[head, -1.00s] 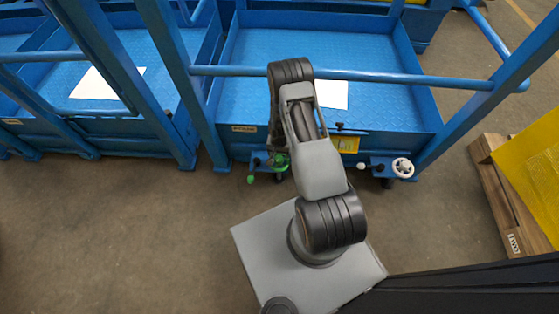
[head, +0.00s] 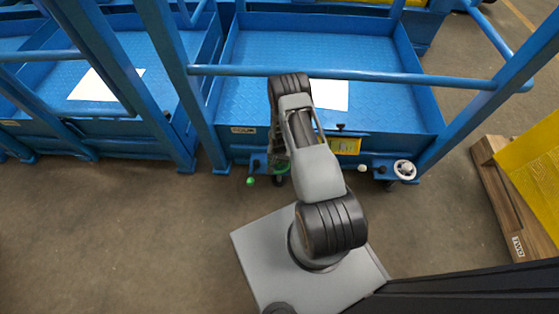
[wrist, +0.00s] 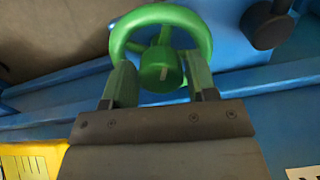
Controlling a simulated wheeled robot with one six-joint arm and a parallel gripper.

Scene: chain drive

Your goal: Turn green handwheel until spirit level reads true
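The green handwheel (wrist: 199,28) is at the top middle of the wrist view, with its round hub facing me. In the head view only a small part of its green rim (head: 282,169) shows at the cart's lower front, beside my arm. My gripper (wrist: 161,72) is at the wheel, its two fingers spread with one on each side of the hub. I see no clear closing on the hub; whether the fingers touch it cannot be told. In the head view my arm hides most of the gripper and wheel. I cannot make out a spirit level in either view.
A white handwheel (head: 405,169) and a white ball knob (head: 361,168) sit on the cart front to the right. A green ball knob (head: 251,181) is left of the green wheel. A blue rail (head: 420,79) crosses above the cart deck. A pallet (head: 509,205) stands right.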

